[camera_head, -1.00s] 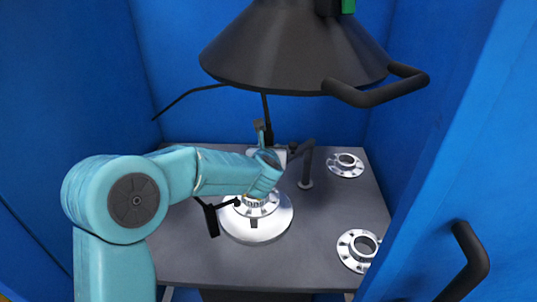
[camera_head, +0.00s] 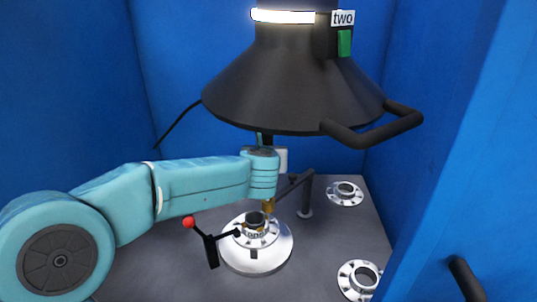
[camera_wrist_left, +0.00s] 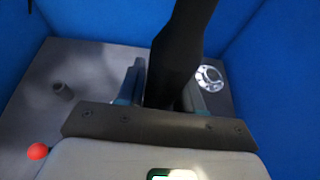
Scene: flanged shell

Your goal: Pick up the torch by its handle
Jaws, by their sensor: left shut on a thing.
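In the left wrist view, a black handle, which I take to be the torch's (camera_wrist_left: 180,50), passes between the two fingers of my left gripper (camera_wrist_left: 160,88). The fingers are shut on it. In the head view my left gripper (camera_head: 264,140) is mostly hidden under the rim of the big dark cone, with a bit of black handle beside it. A brass tip (camera_head: 267,206) shows below my wrist, just above the round flanged shell (camera_head: 275,257). I cannot tell fully how the tip joins the handle. My right gripper is not in view.
The dark cone (camera_head: 290,90), with a bar handle and a "two" label, hangs close above my gripper. A black post (camera_head: 306,200) stands to the right. Flanges (camera_head: 345,193) lie on the grey table. A red-knobbed lever (camera_head: 189,222) is at the left. Blue walls enclose the table.

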